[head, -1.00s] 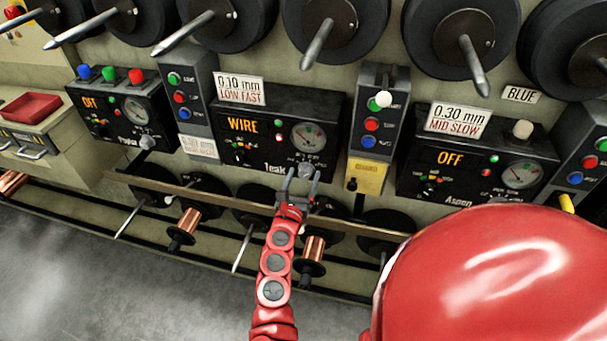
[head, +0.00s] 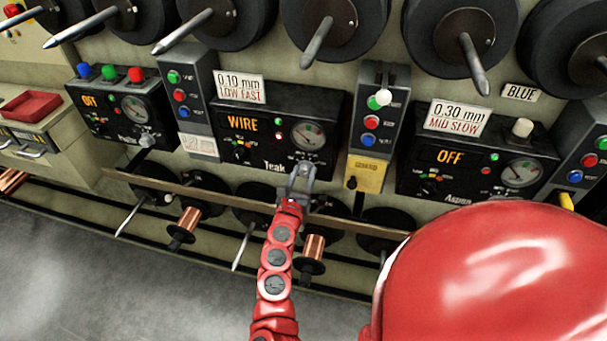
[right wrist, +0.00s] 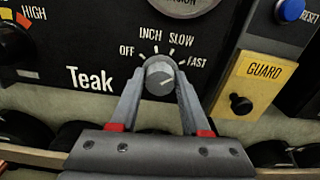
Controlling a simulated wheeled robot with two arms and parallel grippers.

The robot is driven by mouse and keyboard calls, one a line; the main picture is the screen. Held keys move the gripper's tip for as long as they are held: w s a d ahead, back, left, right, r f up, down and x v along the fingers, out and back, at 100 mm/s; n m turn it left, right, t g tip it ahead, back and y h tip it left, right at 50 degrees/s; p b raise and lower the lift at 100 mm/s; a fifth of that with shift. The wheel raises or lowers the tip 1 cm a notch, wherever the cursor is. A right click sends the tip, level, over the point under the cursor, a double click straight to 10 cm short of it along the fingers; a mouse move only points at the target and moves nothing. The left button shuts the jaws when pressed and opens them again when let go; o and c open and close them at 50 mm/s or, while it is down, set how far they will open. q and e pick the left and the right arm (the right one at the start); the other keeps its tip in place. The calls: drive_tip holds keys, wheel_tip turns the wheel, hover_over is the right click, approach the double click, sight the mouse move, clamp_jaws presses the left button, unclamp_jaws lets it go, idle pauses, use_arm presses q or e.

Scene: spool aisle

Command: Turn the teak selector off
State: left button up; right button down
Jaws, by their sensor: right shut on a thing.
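The Teak panel (head: 235,157) is a black box in the middle of the head view; its orange display reads WIRE. The Teak selector (right wrist: 160,75) is a grey round knob on it, ringed by OFF, INCH, SLOW and FAST in the right wrist view. A pale line on the knob slants up to the right, seemingly toward FAST. My right gripper (head: 303,172) is shut on the knob, one finger on each side; its fingers also show in the right wrist view (right wrist: 160,88). My left gripper is not in view.
A yellow GUARD block (right wrist: 258,84) sits right of the Teak panel, under a button column. The Aspen panel (head: 475,160) reads OFF farther right. Another panel (head: 120,115) reading OFF is at left. A rail (head: 190,190) and copper spools (head: 314,248) lie below.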

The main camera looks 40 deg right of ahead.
drive_tip(key=shift+f+n+b, duration=0.15)
drive_tip(key=shift+n+b, duration=0.3)
drive_tip(key=shift+n, duration=1.35)
drive_tip(key=n, duration=0.2)
drive_tip(key=shift+n, duration=0.4)
drive_tip(key=n, duration=0.2)
drive_tip(key=shift+n+p, duration=0.3)
drive_tip(key=shift+n, duration=0.1)
drive_tip(key=n+p, duration=0.1)
drive_tip(key=n, duration=0.1)
drive_tip(key=shift+n, duration=0.4)
drive_tip(key=n+p, duration=0.1)
drive_tip(key=n, duration=0.2)
drive_tip(key=shift+r, duration=0.2)
drive_tip(key=n+p, duration=0.3)
drive_tip(key=n, duration=0.2)
drive_tip(key=shift+f+n, duration=0.1)
drive_tip(key=shift+n, duration=0.3)
